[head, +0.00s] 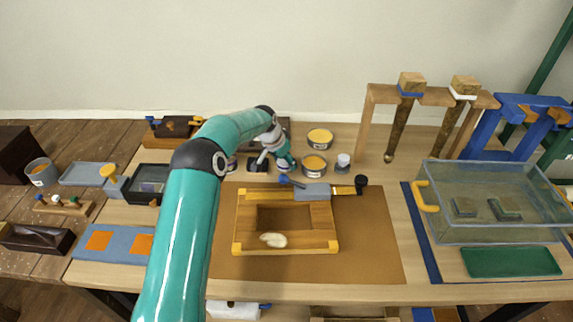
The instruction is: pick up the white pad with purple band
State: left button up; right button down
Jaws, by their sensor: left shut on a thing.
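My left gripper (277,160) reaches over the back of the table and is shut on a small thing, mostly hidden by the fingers. A whitish part and a bluish-purple edge show at the fingertips, which fits the white pad with purple band (284,169). I cannot tell whether it is clear of the table. My right gripper is not in view.
Tins of yellow paste (314,166) and a small white-topped jar (343,161) stand close to the right of the gripper. In front lie a wooden frame (285,249) and a grey-bladed tool (312,191). A clear bin (490,229) stands at right.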

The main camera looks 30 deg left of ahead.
pick_arm(q)
notch_tip(320, 180, up, 10)
jog(key=shift+w+f+b, duration=0.1)
jog(key=shift+f+b, duration=0.15)
jog(key=shift+b, duration=0.1)
notch_tip(320, 180, up, 9)
jog(key=p, duration=0.2)
jog(key=shift+r, duration=0.2)
jog(key=shift+o, duration=1.1)
jog(key=shift+f, duration=0.1)
jog(key=c, duration=0.3)
